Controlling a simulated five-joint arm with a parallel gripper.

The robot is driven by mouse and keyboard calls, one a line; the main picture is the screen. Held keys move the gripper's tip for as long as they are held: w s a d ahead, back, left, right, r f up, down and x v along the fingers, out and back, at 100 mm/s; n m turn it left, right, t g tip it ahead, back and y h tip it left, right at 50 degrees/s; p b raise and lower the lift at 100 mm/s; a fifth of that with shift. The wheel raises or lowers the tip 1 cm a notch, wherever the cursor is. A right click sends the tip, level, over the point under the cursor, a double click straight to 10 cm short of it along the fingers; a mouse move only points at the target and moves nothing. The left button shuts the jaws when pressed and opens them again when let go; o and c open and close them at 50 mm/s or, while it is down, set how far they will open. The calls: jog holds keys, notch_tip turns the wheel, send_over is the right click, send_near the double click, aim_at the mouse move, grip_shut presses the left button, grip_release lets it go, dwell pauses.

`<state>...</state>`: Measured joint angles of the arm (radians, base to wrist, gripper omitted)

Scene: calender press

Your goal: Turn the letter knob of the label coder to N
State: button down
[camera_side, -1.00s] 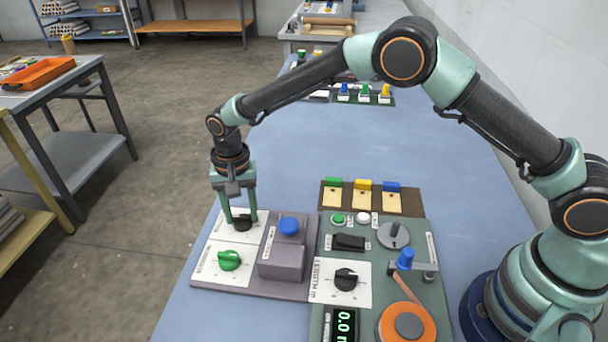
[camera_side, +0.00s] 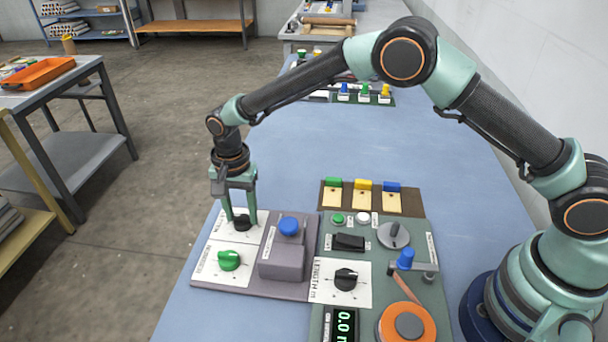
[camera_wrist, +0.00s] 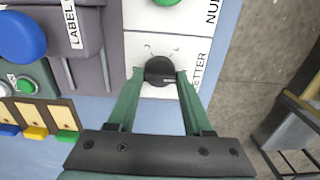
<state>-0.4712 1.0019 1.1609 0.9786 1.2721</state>
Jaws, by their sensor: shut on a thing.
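The label coder (camera_side: 270,288) is a grey plate with two white dial faces, a blue button and a grey block. Its black letter knob (camera_side: 242,223) sits on the far white face, and it also shows in the wrist view (camera_wrist: 159,69) beside the printed word LETTER. My gripper (camera_side: 241,217) points down over this knob and is shut on it, with one green finger on each side; the fingers also show in the wrist view (camera_wrist: 159,84). A pale pointer mark shows on the knob. The letters around it are too small to read. The green number knob (camera_side: 229,260) is nearer the camera.
A green panel (camera_side: 420,250) with a black length knob (camera_side: 346,279), a crank and an orange disc stands to the right. Three tags (camera_side: 362,199) lie behind it.

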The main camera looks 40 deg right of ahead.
aim_at(242, 216)
jog(key=shift+c, duration=1.6)
grip_release()
notch_tip(242, 216, up, 12)
jog(key=shift+r, duration=0.15)
jog(key=s+d+r+n+t, duration=0.1)
jog(key=s+d+r+n, duration=0.15)
jog(key=d+r, duration=0.4)
jog(key=s+d+r+n+t, duration=0.2)
jog(key=s+d+r, duration=0.2)
jog(key=d+r, duration=0.3)
jog(key=s+d+f+n+t, duration=0.2)
jog(key=s+d+f+n, duration=0.1)
jog(key=s+d, duration=0.7)
jog(key=s+n, duration=0.1)
jog(key=s, duration=0.1)
jog(key=shift+s+d+n+t, duration=0.3)
jog(key=shift+d+n, duration=0.05)
